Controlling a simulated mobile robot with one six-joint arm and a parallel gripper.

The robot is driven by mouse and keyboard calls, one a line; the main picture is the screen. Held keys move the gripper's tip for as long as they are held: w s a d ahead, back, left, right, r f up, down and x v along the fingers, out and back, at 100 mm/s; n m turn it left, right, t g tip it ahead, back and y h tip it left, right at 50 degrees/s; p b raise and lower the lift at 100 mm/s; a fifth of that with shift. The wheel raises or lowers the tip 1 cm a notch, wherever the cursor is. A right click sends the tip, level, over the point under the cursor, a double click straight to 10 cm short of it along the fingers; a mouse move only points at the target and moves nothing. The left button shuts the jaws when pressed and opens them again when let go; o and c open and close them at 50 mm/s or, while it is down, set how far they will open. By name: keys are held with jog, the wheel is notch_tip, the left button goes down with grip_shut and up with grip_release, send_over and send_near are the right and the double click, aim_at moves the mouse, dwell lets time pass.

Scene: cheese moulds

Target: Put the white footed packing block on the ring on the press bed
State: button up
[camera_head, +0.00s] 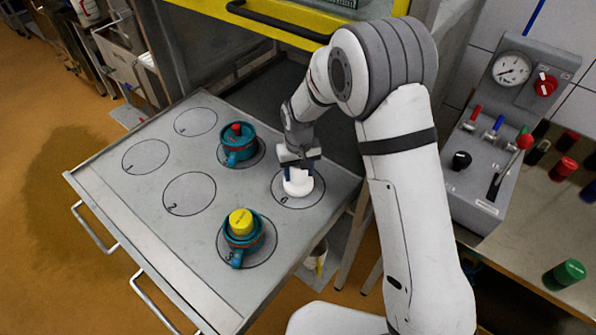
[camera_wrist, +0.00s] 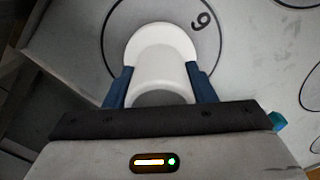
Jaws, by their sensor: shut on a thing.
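The white footed packing block (camera_head: 299,185) is at the drawn circle marked 6 on the grey press bed (camera_head: 120,205), toward its right side. My gripper (camera_head: 298,168) is over it, shut on its upper part. In the wrist view the white block (camera_wrist: 160,62) sits between the blue fingers of my gripper (camera_wrist: 160,88), with its wide rounded foot inside the circle. I cannot tell whether the foot touches the bed. A teal ring-like mould (camera_head: 243,240) with a yellow block stands at the front circle. Another teal mould (camera_head: 240,157) with a red knob stands farther back.
Several circles on the left of the bed are bare. A grey control box (camera_head: 500,130) with a gauge and levers stands at the right. A yellow-edged frame (camera_head: 290,22) is behind the bed. Handles (camera_head: 95,228) stick out from the bed's left edge.

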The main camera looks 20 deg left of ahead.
jog(key=shift+f, duration=0.2)
jog(key=o, duration=1.2)
jog(key=shift+s+r, duration=0.1)
notch_tip(320, 180, up, 8)
jog(key=shift+f+b, duration=0.1)
jog(key=shift+b, duration=0.7)
